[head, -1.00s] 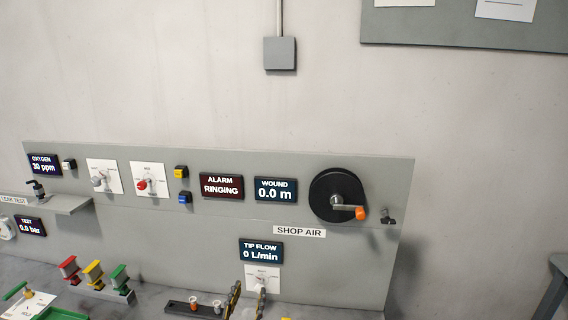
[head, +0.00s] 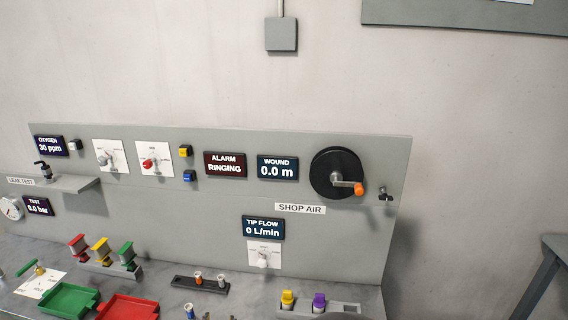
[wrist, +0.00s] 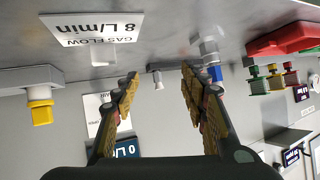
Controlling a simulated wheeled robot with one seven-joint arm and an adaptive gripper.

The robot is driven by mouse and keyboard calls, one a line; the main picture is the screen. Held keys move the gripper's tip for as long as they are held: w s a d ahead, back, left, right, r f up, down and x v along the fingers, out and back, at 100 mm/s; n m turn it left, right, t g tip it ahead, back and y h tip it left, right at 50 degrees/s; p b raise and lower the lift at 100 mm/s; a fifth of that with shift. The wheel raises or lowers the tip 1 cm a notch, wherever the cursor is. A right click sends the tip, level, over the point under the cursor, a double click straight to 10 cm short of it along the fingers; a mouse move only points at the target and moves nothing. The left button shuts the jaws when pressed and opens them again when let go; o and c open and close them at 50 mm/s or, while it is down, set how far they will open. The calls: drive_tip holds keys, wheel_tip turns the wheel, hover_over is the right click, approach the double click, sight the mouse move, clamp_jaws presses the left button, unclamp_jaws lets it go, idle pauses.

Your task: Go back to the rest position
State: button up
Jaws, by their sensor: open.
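My gripper (wrist: 158,88) shows in the wrist view, where the picture is upside down. Its two yellow-brown fingers are wide apart with nothing held between them. Past the fingers are a small white knob or peg (wrist: 157,80) and a blue-and-silver piece (wrist: 215,73). In the head view the fingers are not in sight. The panel (head: 340,235) stands behind the bench with an alarm display (head: 225,165) reading RINGING and a tip flow display (head: 263,228) reading 0 L/min.
The bench holds a green tray (head: 68,298), a red tray (head: 127,307), coloured valve-like blocks (head: 101,250), a dark rack (head: 201,285) and yellow (head: 287,299) and purple (head: 319,302) pieces. A black reel (head: 336,172) with an orange-knobbed crank juts from the panel. A stool (head: 545,280) stands at right.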

drive_tip(key=s+g, duration=0.1)
drive_tip(key=s+n+g+y, duration=0.1)
drive_tip(key=s, duration=0.1)
drive_tip(key=s+g, duration=0.1)
drive_tip(key=s, duration=0.1)
drive_tip(key=shift+s+a+f, duration=0.15)
drive_tip(key=shift+s+a, duration=0.05)
drive_tip(key=shift+a, duration=0.1)
drive_tip(key=s+d+r+g+h, duration=0.1)
drive_tip(key=s+d+r+g, duration=0.1)
drive_tip(key=s+d+r, duration=0.6)
drive_tip(key=s+d+r+g+h, duration=0.15)
drive_tip(key=s+d, duration=0.25)
drive_tip(key=d, duration=0.8)
drive_tip(key=s+d+r+g+h, duration=0.1)
drive_tip(key=s+d+r+g, duration=0.1)
drive_tip(key=s+d+r, duration=0.6)
drive_tip(key=d+r+m+t, duration=0.2)
drive_tip(key=d+r, duration=0.2)
drive_tip(key=d, duration=0.6)
drive_tip(key=shift+w+t+h, duration=0.35)
drive_tip(key=shift+w, duration=0.05)
drive_tip(key=shift+r, duration=0.1)
